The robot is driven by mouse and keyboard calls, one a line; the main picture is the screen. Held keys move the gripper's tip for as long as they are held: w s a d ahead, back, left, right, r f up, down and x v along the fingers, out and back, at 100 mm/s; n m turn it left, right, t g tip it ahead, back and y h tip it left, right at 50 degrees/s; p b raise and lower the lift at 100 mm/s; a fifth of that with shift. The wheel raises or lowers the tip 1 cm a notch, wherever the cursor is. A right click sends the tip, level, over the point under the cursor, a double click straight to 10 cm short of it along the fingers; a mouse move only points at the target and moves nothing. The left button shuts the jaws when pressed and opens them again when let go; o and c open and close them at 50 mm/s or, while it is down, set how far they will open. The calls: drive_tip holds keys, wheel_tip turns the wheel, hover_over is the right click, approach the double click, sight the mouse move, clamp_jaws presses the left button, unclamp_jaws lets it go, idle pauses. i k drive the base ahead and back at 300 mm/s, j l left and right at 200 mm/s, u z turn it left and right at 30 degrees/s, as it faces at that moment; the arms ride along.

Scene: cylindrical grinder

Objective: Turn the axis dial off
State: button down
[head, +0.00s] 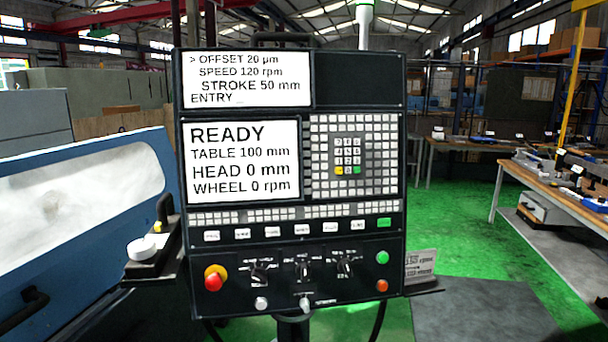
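A dark control panel (392,230) stands upright in the middle of the head view. Three black rotary dials sit in a row on its lower part: a left dial (260,271), a middle dial (303,269) and a right dial (345,266). Each has small white markings around it. The markings are too small to read, so I cannot tell which is the axis dial or how it is set. My gripper is not in view.
A red stop knob (214,277) is left of the dials, and green (382,257) and orange (381,286) buttons are right. A blue machine (95,255) stands at left. A workbench (560,195) is at right, with open green floor (465,240) before it.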

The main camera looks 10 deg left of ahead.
sight(303, 271)
drive_tip(key=k+j, duration=0.15)
drive_tip(key=j, duration=0.2)
drive_tip(key=k+j, duration=0.15)
drive_tip(key=j, duration=0.25)
drive_tip(key=k+j, duration=0.1)
drive_tip(key=j, duration=0.25)
drive_tip(key=k+j, duration=0.15)
drive_tip(key=j, duration=0.2)
drive_tip(key=j+z, duration=0.05)
